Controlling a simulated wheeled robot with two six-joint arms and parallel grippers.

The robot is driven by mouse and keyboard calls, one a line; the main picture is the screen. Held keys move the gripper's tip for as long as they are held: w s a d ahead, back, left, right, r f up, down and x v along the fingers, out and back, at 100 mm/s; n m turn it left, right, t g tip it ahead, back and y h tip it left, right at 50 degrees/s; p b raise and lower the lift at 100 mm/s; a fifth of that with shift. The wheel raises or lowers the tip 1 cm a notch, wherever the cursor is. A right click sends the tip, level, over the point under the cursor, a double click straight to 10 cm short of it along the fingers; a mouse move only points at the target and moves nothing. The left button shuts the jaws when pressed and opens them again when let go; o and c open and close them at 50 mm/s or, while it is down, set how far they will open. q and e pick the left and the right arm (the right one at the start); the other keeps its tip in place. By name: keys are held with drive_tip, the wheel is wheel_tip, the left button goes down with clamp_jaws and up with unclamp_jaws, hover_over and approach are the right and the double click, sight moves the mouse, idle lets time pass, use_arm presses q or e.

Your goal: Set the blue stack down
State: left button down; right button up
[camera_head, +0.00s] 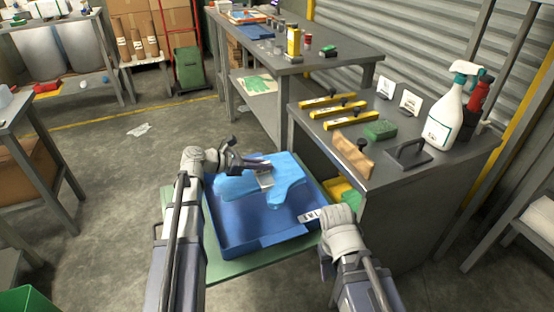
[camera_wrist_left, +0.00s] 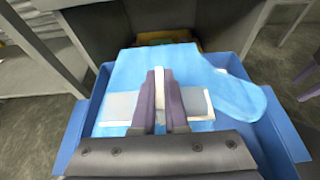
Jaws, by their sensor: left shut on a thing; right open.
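The blue stack (camera_head: 236,186) is a light blue, flat, glove-like sheet stack with a pale band across it. It is over the far part of the dark blue tray (camera_head: 243,236), and its right lobe reaches toward the tray's right wall. My left gripper (camera_head: 262,176) is shut on the stack. In the left wrist view the stack (camera_wrist_left: 235,92) spreads out beyond the two closed fingers (camera_wrist_left: 160,100). I cannot tell whether its underside touches the tray floor. My right gripper (camera_head: 341,222) is at the tray's right side, empty; its fingertips are hard to make out.
The tray stands on a green surface (camera_head: 265,262). A grey bench (camera_head: 440,175) on the right holds yellow bars, a green block, a wooden block, a black-handled tool and spray bottles (camera_head: 445,115). Yellow and green items (camera_head: 343,192) lie between tray and bench. Open floor is at left.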

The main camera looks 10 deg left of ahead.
use_arm(q)
drive_tip(key=shift+r, duration=0.15)
wheel_tip(320, 180, up, 28)
drive_tip(key=p, duration=2.7)
drive_tip(key=shift+f+p, duration=0.25)
drive_tip(key=shift+p, duration=0.1)
